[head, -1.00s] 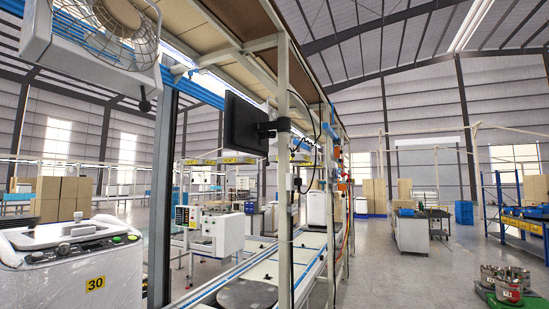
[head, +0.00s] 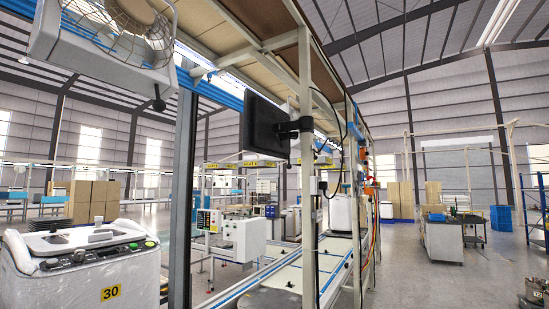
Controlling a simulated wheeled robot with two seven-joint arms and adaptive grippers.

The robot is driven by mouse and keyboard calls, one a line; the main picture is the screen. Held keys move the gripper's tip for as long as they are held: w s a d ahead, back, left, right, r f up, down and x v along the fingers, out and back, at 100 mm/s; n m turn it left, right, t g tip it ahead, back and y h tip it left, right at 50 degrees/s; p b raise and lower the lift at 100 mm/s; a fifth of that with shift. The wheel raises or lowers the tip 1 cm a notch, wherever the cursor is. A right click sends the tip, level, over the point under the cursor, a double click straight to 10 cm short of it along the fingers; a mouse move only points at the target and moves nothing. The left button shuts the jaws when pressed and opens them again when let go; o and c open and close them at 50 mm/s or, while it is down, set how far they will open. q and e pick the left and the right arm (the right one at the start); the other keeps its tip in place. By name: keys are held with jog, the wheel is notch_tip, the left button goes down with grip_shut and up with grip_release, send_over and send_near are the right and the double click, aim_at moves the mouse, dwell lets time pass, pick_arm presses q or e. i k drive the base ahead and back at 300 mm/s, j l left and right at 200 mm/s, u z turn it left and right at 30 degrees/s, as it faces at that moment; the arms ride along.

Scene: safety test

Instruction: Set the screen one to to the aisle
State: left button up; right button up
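A black screen (head: 265,128) hangs on a dark bracket clamped to a beige upright post (head: 307,150) of the line frame, in the middle of the head view. The aisle (head: 420,285) is the open grey floor to the right of the frame. Neither of my grippers is in view.
A white machine marked 30 (head: 112,292) stands at the lower left, with a caged fan (head: 110,30) above it. The conveyor line (head: 285,275) runs under the frame. A grey bench (head: 443,240) and a blue shelf (head: 535,210) stand on the right. Cables hang beside the post.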

aim_at(266, 128)
jog(key=i+l+u, duration=0.35)
jog(key=i+l, duration=0.25)
jog(key=i+l+u, duration=0.2)
jog(key=l, duration=0.25)
jog(key=i+l+u, duration=0.15)
jog(key=i+l, duration=0.15)
jog(key=i+l+u, duration=0.2)
jog(key=l, duration=0.35)
